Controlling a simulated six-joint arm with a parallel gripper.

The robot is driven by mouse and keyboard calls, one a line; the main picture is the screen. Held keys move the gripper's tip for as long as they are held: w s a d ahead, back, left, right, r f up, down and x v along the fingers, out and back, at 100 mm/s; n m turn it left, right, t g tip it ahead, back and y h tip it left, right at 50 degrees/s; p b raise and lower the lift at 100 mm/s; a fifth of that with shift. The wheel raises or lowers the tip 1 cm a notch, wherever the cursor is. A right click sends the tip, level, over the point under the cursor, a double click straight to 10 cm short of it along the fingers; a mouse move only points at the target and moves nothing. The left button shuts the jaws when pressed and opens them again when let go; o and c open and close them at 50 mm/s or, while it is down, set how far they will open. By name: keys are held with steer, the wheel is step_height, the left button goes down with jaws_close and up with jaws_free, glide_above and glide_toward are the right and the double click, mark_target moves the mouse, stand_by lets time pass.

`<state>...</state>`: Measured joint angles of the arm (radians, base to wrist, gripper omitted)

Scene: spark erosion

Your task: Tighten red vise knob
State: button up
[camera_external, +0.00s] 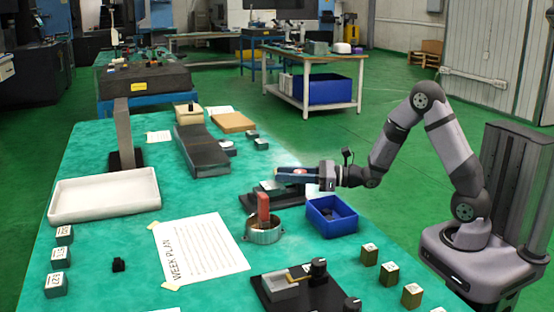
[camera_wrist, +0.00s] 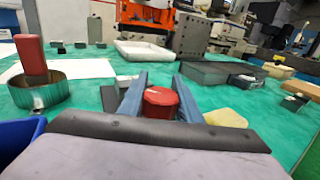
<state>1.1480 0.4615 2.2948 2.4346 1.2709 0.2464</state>
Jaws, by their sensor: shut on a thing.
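The red vise knob (camera_wrist: 160,101) shows in the wrist view as a round red cylinder between my two finger bars. My gripper (camera_wrist: 155,92) is shut on it, with one blue-grey finger on each side. In the external view my gripper (camera_external: 290,174) reaches left over the dark vise (camera_external: 272,197), and only a little red of the knob shows by the fingers.
A metal ring with a red block (camera_external: 263,210) and a blue bin (camera_external: 331,216) stand just in front of the vise. A dark long box (camera_external: 202,152) lies behind it. A white tray (camera_external: 105,194), a week plan sheet (camera_external: 200,250) and several small blocks lie around the green table.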

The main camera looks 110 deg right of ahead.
steer(key=shift+h, duration=0.3)
steer(key=o, duration=1)
steer(key=shift+o, duration=0.2)
steer(key=shift+b+v, duration=0.4)
steer(key=shift+v, duration=3.25)
steer(key=shift+r, duration=0.15)
